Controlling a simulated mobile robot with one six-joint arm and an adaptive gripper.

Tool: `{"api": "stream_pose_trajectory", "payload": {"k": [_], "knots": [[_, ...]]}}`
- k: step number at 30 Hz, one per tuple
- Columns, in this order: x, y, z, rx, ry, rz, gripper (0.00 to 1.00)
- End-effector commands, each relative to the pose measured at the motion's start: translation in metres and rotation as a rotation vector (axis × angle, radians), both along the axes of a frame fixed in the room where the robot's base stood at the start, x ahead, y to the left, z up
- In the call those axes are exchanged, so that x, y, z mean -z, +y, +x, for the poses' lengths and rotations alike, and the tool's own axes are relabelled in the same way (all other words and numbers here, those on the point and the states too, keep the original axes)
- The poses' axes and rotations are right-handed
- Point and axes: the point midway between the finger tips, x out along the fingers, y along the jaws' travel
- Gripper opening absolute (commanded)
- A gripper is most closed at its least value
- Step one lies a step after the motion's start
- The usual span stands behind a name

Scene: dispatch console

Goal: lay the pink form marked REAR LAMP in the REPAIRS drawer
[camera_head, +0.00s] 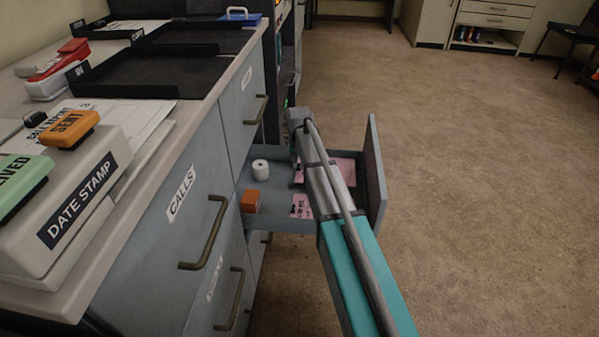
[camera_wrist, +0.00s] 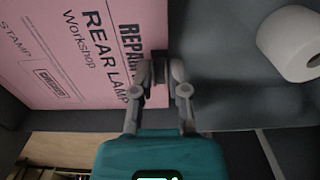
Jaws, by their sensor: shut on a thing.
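The pink form marked REAR LAMP (camera_wrist: 95,50) fills the upper left of the wrist view, with a stamped mark near its STAMP word. My gripper (camera_wrist: 160,75) is shut on the form's edge. In the head view, pink paper (camera_head: 301,206) shows on both sides of my arm, inside the open drawer (camera_head: 280,226); my arm hides the middle and the fingertips. I cannot tell whether the form touches the drawer floor. The open drawer's own label is not visible.
A white roll (camera_head: 260,170) and an orange block (camera_head: 250,201) sit at the drawer's left side; the roll also shows in the wrist view (camera_wrist: 296,42). The drawer front (camera_head: 376,165) stands up at the right. The CALLS drawer (camera_head: 165,255) is closed. Open floor lies to the right.

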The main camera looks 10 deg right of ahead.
Motion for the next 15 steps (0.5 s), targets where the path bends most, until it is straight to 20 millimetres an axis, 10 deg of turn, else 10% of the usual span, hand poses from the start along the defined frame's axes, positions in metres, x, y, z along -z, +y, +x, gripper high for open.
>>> {"api": "stream_pose_trajectory", "payload": {"k": [15], "knots": [[0.036, 0.000, 0.000, 0.000, 0.000, 0.000, 0.00]]}}
